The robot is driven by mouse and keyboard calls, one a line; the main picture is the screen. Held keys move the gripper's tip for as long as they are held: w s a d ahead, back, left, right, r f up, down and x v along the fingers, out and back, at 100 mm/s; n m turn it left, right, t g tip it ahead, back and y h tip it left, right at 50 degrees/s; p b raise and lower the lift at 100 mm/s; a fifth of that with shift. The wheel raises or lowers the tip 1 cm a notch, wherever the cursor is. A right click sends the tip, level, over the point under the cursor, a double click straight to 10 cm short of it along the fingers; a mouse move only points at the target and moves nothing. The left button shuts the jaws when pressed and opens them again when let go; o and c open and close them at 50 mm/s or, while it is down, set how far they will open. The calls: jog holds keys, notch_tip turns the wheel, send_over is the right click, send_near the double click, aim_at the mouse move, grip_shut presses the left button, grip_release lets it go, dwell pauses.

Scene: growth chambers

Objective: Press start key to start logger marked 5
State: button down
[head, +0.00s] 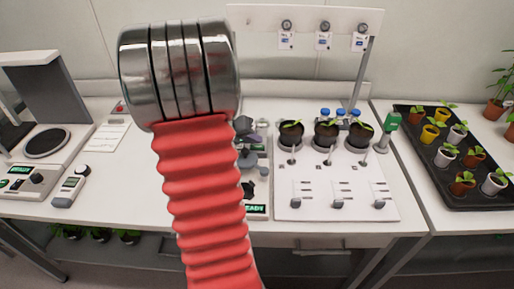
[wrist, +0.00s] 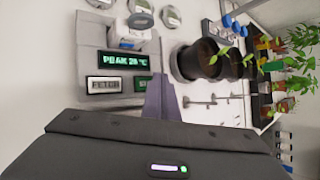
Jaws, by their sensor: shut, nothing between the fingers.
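In the wrist view a grey device has a lit green display (wrist: 124,61) that seems to read PEAK and a temperature. Below it are a pale FETCH key (wrist: 103,86) and a darker key with green letters (wrist: 144,84) starting with S, partly hidden. My gripper (wrist: 161,82) is shut and empty, its tips overlapping the right edge of that second key; whether they touch it I cannot tell. In the head view my red arm hides much of this area. A panel with green READY (head: 255,210) shows beside the arm. No mark 5 is readable.
A white stand (head: 335,205) with several potted plants is right of the arm. A tray of small pots (head: 455,188) stands on the right bench. A scale-like device (head: 30,180) and a handheld meter (head: 70,187) are at the left.

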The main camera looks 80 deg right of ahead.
aim_at(254, 148)
jog(key=shift+f, duration=0.75)
dwell(1.0)
dwell(0.3)
jog(key=shift+r, duration=0.8)
jog(key=shift+r, duration=2.5)
jog(key=shift+w, duration=0.1)
